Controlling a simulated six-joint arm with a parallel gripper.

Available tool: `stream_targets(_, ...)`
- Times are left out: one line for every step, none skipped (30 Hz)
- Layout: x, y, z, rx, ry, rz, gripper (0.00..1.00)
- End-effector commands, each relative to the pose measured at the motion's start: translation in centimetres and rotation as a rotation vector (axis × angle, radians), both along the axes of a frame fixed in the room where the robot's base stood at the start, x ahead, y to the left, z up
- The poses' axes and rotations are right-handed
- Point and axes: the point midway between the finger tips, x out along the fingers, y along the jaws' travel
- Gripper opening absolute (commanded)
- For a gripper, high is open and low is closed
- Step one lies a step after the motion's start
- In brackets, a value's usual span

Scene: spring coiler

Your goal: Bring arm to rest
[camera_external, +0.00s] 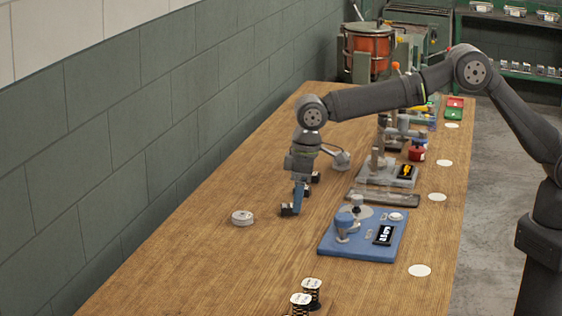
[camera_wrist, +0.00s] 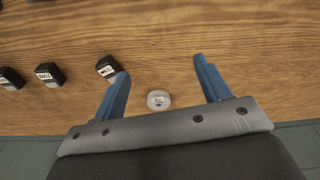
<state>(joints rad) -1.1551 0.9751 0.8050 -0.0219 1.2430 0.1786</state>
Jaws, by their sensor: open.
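My gripper (camera_external: 300,198) hangs from my outstretched arm over the left part of the wooden table (camera_external: 200,260), pointing down. In the wrist view its two blue fingers (camera_wrist: 163,78) are wide apart with nothing held between them. A small round metal disc (camera_external: 242,217) lies on the table to the left of the gripper; it also shows in the wrist view (camera_wrist: 158,99), on the table below the fingers. A small black block (camera_wrist: 108,66) appears close to the left fingertip; I cannot tell whether they touch.
A blue device with a display (camera_external: 362,235) stands right of my gripper, with a grey device (camera_external: 388,170) behind it. Two labelled spools (camera_external: 306,296) stand at the front. A block wall (camera_external: 150,130) borders the table on the left. Bare wood lies around the disc.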

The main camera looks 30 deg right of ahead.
Motion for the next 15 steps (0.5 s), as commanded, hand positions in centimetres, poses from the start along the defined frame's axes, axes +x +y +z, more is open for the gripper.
stream_targets(-0.6,0.8,-0.6,0.0,0.0,0.002,0.69)
stream_targets(-0.9,1.2,-0.9,0.0,0.0,0.002,0.69)
stream_targets(-1.3,1.6,-1.3,-0.001,0.0,0.002,0.69)
stream_targets(-1.5,2.0,-1.5,0.0,0.0,0.002,0.69)
stream_targets(-1.7,2.3,-1.8,0.0,0.0,0.002,0.69)
stream_targets(-2.0,2.7,-2.1,0.0,0.0,0.001,0.69)
stream_targets(-2.2,3.0,-2.3,0.0,0.0,0.001,0.69)
stream_targets(-2.4,3.3,-2.4,0.001,-0.001,0.001,0.69)
stream_targets(-2.6,3.5,-2.8,0.0,0.0,0.001,0.69)
stream_targets(-2.7,3.6,-3.0,0.0,0.0,0.001,0.69)
stream_targets(-2.8,3.7,-3.2,0.0,0.0,0.001,0.69)
stream_targets(-2.9,3.9,-3.3,0.0,0.0,0.001,0.69)
stream_targets(-2.9,3.9,-3.4,0.001,-0.001,0.0,0.69)
stream_targets(-3.0,4.0,-3.5,0.001,-0.001,0.0,0.69)
stream_targets(-3.0,4.1,-3.5,0.001,-0.001,0.0,0.69)
